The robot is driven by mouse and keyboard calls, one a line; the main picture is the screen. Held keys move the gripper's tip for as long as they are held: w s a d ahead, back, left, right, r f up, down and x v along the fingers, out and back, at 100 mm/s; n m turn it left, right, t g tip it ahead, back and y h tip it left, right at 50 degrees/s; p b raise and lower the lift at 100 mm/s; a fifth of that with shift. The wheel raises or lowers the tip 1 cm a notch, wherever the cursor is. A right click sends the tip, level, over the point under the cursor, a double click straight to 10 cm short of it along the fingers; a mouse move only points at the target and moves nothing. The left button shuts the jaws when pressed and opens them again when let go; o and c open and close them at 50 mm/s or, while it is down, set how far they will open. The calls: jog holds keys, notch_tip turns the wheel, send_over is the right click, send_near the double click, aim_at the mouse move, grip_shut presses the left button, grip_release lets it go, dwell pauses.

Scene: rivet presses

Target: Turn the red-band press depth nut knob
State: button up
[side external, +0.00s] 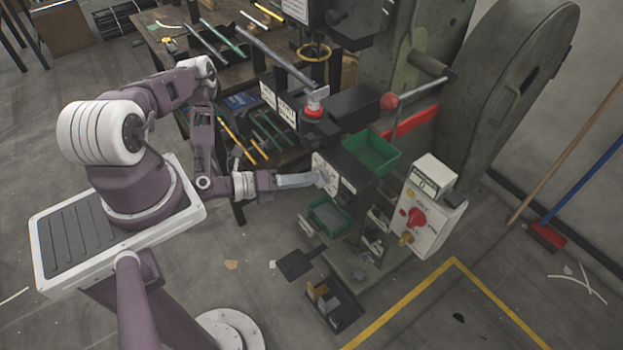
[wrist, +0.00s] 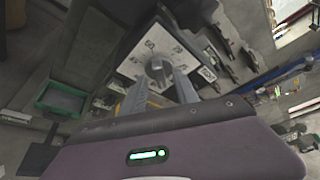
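The press with the red band (side external: 410,122) stands right of the middle in the side view. A pale dial plate (side external: 325,172) is on its front, low on the dark housing. In the wrist view the dial plate (wrist: 135,65) carries printed numbers and a dark grey round knob (wrist: 157,67). My gripper (side external: 318,178) reaches the plate from the left. In the wrist view my gripper (wrist: 164,80) has its two grey fingers spread, with a gap between them. The tips are at the lower edge of the knob; whether they touch it cannot be told.
A green tray (side external: 372,152) sits above the dial and a smaller green bin (side external: 328,215) below it. A white control box (side external: 425,215) with a red switch stands at the right. A tool-covered bench (side external: 225,60) is behind.

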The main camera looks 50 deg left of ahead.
aim_at(324, 177)
jog(key=shift+x, duration=1.05)
jog(key=shift+c, duration=0.3)
grip_shut()
jog(key=n+t, duration=0.1)
jog(key=n, duration=0.1)
jog(key=n+t+h, duration=0.1)
jog(key=n, duration=0.2)
jog(key=n+t+h, duration=0.1)
jog(key=n, duration=0.2)
jog(key=shift+f, duration=0.25)
jog(key=shift+n, duration=0.4)
